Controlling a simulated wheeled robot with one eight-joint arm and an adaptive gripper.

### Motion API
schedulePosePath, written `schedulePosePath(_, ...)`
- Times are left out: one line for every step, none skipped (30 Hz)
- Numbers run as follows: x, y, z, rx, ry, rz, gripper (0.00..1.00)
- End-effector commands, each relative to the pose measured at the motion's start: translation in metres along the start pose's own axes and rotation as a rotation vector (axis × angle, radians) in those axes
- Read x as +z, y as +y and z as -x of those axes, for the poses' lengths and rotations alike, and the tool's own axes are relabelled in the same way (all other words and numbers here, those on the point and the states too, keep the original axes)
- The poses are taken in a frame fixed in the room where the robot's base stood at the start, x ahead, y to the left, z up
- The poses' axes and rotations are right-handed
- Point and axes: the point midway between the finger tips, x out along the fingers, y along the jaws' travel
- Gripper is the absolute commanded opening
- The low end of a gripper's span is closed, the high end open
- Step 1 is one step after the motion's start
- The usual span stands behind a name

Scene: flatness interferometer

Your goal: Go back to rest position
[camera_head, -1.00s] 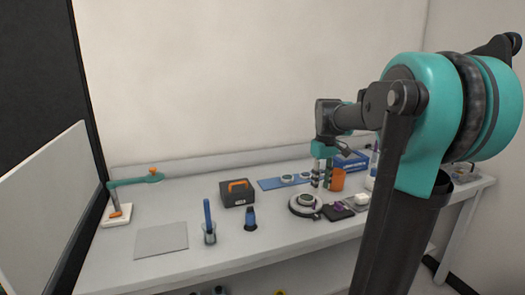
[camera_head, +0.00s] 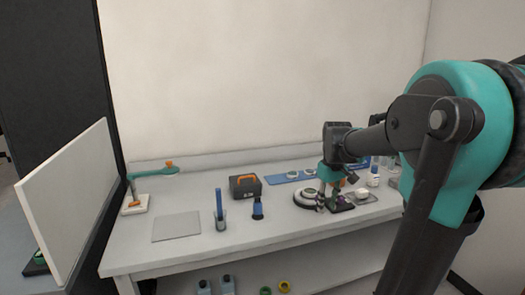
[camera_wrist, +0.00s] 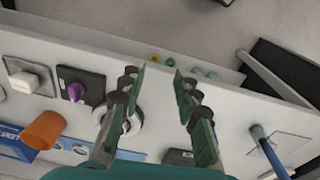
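My gripper (camera_wrist: 157,95) is open and empty in the wrist view, its two green-padded fingers spread apart above the bench. Part of that round base (camera_wrist: 134,122) shows behind the left finger in the wrist view. The white bench (camera_head: 265,228) carries the tools. Nothing is held between the fingers.
A dark block with a purple knob (camera_wrist: 77,91) and a white block (camera_wrist: 25,82) stand near the gripper. A black case (camera_head: 245,187), a blue-handled tool in a cup (camera_head: 219,207) and a grey plate (camera_head: 176,227) stand left. A white panel (camera_head: 70,200) rises at far left.

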Motion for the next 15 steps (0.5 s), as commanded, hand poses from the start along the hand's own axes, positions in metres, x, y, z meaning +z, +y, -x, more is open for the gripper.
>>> schedulePosePath(0.008, -0.005, -0.009, 0.005, 0.012, -0.015, 0.32)
schedulePosePath(0.011, -0.008, -0.013, 0.008, 0.021, -0.027, 0.32)
schedulePosePath(0.018, -0.012, -0.021, 0.013, 0.034, -0.044, 0.32)
schedulePosePath(0.023, -0.015, -0.027, 0.016, 0.044, -0.059, 0.32)
schedulePosePath(0.028, -0.018, -0.033, 0.020, 0.056, -0.072, 0.32)
schedulePosePath(0.036, -0.023, -0.042, 0.024, 0.071, -0.094, 0.32)
schedulePosePath(0.042, -0.027, -0.049, 0.028, 0.084, -0.111, 0.32)
schedulePosePath(0.049, -0.031, -0.057, 0.031, 0.098, -0.128, 0.32)
schedulePosePath(0.059, -0.037, -0.067, 0.036, 0.118, -0.154, 0.32)
schedulePosePath(0.068, -0.042, -0.076, 0.039, 0.133, -0.176, 0.32)
schedulePosePath(0.077, -0.047, -0.084, 0.042, 0.151, -0.197, 0.32)
schedulePosePath(0.090, -0.055, -0.097, 0.044, 0.175, -0.227, 0.32)
schedulePosePath(0.100, -0.060, -0.105, 0.046, 0.193, -0.249, 0.32)
schedulePosePath(0.109, -0.065, -0.113, 0.047, 0.210, -0.270, 0.32)
schedulePosePath(0.120, -0.071, -0.123, 0.048, 0.231, -0.297, 0.32)
